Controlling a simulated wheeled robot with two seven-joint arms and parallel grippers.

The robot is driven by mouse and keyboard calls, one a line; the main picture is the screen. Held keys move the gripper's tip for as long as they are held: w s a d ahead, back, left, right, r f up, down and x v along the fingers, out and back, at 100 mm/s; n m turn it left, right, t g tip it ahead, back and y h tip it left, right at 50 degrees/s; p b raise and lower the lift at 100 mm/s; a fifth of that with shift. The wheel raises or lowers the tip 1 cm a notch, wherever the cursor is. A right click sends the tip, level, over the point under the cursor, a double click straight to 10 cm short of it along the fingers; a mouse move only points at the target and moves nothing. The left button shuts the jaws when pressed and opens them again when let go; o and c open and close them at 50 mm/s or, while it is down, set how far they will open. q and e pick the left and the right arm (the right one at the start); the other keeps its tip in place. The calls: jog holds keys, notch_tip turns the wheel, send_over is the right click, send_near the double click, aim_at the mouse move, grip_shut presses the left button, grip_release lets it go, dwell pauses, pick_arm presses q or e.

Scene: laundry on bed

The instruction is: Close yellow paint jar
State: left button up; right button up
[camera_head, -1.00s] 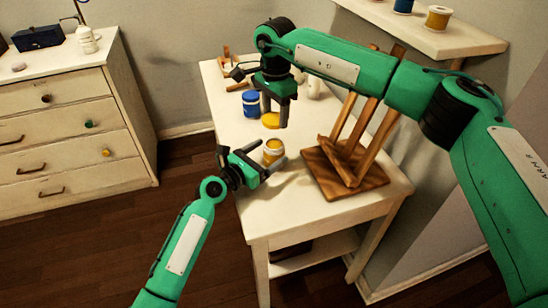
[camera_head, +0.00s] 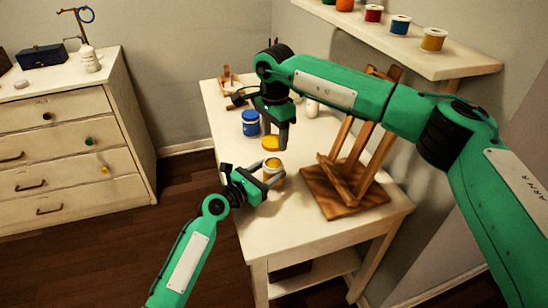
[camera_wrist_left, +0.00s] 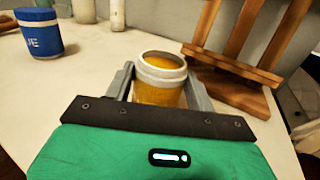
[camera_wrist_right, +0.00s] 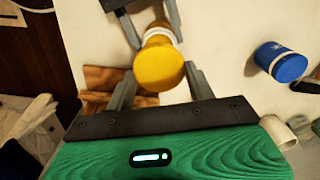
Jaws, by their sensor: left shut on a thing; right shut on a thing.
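The yellow paint jar (camera_head: 275,165) stands on the white table, its mouth open with a pale rim. My left gripper (camera_head: 270,175) is shut on its sides; in the left wrist view the jar (camera_wrist_left: 160,92) sits between the two fingers. My right gripper (camera_head: 276,138) is shut on the round yellow lid (camera_head: 270,143). In the right wrist view the lid (camera_wrist_right: 158,66) is between the fingertips and overlaps the jar's rim (camera_wrist_right: 159,32) in the picture.
A blue paint jar (camera_head: 250,124) stands behind on the table (camera_head: 230,100). A wooden easel (camera_head: 345,195) stands close on the right. A shelf with paint pots (camera_head: 432,40) is above right. The table's front is clear.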

aim_at(275, 165)
jog(key=shift+f, duration=1.95)
jog(key=shift+f, duration=0.15)
jog(key=shift+f, duration=0.75)
jog(key=shift+f, duration=0.6)
